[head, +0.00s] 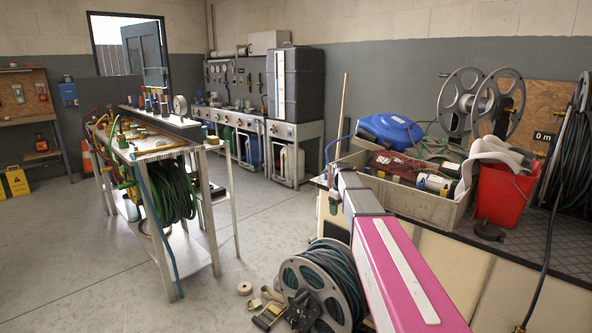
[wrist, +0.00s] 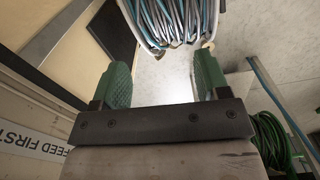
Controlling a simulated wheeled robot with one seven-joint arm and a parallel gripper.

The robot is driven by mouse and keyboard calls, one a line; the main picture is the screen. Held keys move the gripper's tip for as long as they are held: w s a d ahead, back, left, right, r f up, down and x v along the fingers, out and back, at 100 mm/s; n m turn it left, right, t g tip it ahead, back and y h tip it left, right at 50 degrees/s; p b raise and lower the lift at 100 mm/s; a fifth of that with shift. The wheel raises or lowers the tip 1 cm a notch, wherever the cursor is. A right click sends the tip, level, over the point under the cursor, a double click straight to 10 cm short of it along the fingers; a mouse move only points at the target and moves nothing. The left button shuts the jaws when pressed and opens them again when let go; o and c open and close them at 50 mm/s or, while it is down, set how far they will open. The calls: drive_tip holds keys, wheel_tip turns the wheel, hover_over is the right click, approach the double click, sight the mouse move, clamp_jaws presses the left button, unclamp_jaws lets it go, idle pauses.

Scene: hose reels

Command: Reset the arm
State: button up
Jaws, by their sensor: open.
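My gripper (wrist: 163,72) shows in the wrist view with its two green fingers spread wide apart. Nothing is between them, only pale floor behind. In the head view my pink and grey arm reaches from the lower right toward the middle. The gripper end is small there, beside the workbench, and its fingers are hard to make out. A coiled hose (wrist: 175,20) lies beyond the fingertips in the wrist view, apart from them.
A hose reel (head: 322,287) stands on the floor left of my arm. The workbench at right carries a grey crate (head: 415,201), a red bucket (head: 503,196) and a blue reel (head: 390,131). A cart (head: 160,151) with green hose stands left. Floor between cart and bench is mostly open.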

drive_tip(key=s+f+m, duration=0.2)
drive_tip(key=s+f, duration=0.3)
drive_tip(key=s, duration=0.5)
drive_tip(key=s+f+m, duration=0.3)
drive_tip(key=s+f, duration=0.2)
drive_tip(key=s, duration=0.6)
drive_tip(key=s+f+m, duration=0.2)
drive_tip(key=s+f, duration=0.3)
drive_tip(key=s, duration=0.6)
drive_tip(key=shift+m, duration=0.3)
